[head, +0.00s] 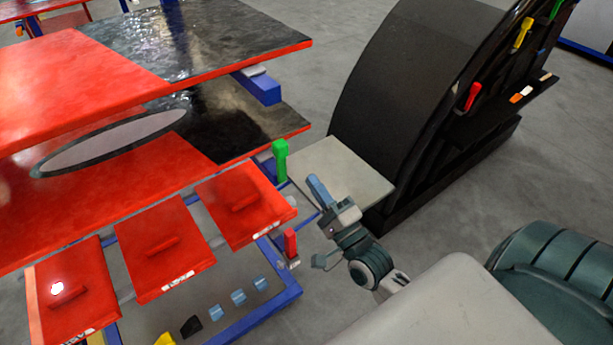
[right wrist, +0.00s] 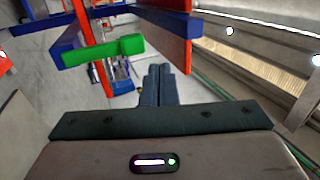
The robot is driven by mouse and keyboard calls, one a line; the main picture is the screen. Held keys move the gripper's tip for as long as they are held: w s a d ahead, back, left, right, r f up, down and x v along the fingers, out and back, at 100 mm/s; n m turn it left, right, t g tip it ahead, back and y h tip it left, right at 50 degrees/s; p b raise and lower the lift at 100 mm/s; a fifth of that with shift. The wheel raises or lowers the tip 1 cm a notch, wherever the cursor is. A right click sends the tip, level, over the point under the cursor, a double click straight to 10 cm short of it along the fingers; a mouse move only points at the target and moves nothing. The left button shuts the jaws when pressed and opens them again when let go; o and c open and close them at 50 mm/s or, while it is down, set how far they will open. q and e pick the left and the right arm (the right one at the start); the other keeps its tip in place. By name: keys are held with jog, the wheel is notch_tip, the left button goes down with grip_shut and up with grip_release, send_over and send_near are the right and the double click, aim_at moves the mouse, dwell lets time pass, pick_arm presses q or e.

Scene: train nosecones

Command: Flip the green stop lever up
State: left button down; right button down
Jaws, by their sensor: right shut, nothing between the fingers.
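The green stop lever (head: 280,161) stands out at the right end of the red and black nosecone's side, with its block-shaped head at the top in the head view. In the right wrist view the lever (right wrist: 100,51) lies crosswise, its thicker end toward the fingers. My right gripper (head: 317,190) is shut and empty, to the right of and a little below the lever, apart from it. Its closed fingers (right wrist: 160,75) point forward, to the right of the lever in the wrist view. My left gripper is not in view.
A red lever (head: 291,245) stands on the blue frame (head: 284,296) below the gripper. Red panels with handles (head: 246,205) lie to the left. A pale flat plate (head: 345,172) is behind the gripper, beside a large black curved nosecone (head: 400,85).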

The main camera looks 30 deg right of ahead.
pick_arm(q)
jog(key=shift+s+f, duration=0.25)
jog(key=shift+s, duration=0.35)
pick_arm(e)
jog(key=s, duration=0.4)
jog(key=shift+s+d, duration=0.15)
jog(key=shift+s, duration=0.15)
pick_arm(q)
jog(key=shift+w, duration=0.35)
